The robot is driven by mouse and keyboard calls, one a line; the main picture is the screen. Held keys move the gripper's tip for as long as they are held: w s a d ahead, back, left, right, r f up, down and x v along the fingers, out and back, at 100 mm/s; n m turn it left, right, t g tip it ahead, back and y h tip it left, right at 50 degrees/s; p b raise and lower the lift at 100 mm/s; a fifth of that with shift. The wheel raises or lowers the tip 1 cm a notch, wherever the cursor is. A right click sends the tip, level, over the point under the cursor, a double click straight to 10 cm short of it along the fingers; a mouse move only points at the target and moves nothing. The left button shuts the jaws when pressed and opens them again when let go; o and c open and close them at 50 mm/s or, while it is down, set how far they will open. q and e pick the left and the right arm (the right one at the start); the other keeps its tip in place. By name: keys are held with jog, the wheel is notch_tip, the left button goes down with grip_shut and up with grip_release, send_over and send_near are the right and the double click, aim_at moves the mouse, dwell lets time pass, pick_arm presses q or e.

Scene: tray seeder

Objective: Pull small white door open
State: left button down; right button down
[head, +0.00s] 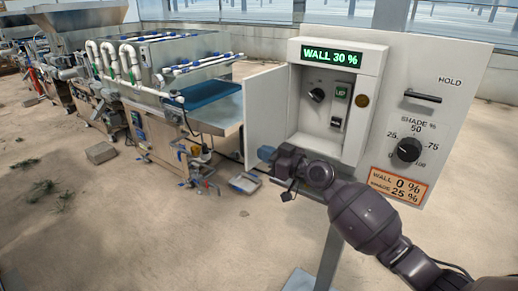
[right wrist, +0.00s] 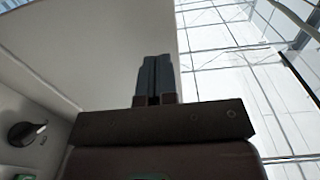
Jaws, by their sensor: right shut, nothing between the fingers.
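The small white door (head: 266,112) stands swung open to the left of the white control box (head: 372,66). Inside the opening are a black knob (head: 316,95), a green UP button (head: 341,92) and a switch (head: 336,122). My right gripper (head: 266,153) is at the lower part of the door, on its inner side by the opening. In the right wrist view its fingers (right wrist: 154,78) are shut together with nothing between them, in front of the pale door panel (right wrist: 125,40). I cannot tell whether they touch the door. My left gripper is not in view.
The box face carries a HOLD slot handle (head: 422,96), a shade dial (head: 409,150) and an orange label (head: 398,186). A grey post (head: 329,258) holds the box up. The seeder machine (head: 165,90) stands at left.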

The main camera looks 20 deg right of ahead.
aim_at(251, 149)
jog(key=shift+x, duration=1.1)
jog(key=shift+w, duration=0.1)
jog(key=x, duration=0.1)
jog(key=b+x, duration=0.2)
jog(key=shift+w+a+f, duration=0.15)
jog(key=shift+a+f, duration=0.1)
jog(key=shift+a, duration=0.1)
jog(key=shift+w+a+r+b, duration=0.1)
jog(key=shift+w+a+b, duration=0.15)
jog(key=shift+w+b, duration=0.1)
jog(key=shift+r, duration=0.15)
jog(key=shift+s, duration=0.1)
